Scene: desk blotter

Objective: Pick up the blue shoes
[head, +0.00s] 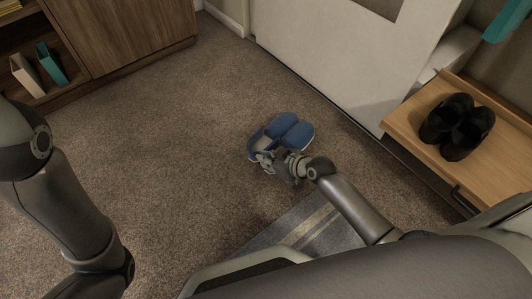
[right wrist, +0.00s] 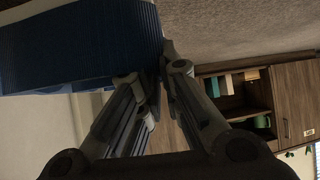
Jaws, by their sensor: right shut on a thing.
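The blue shoes (head: 288,129), a slipper-like pair, are over the carpet in the middle of the head view. My right gripper (head: 264,160) is at their near left side and is shut on them. In the right wrist view the ribbed blue sole (right wrist: 110,42) fills the top left, against the fingertips (right wrist: 158,75).
A wooden bench (head: 408,117) at the right carries black shoes (head: 457,126). A striped grey rug (head: 318,226) lies near my base. A wooden cabinet (head: 130,35) with books stands at the upper left. A white panel (head: 325,50) is behind. Carpet at centre left is clear.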

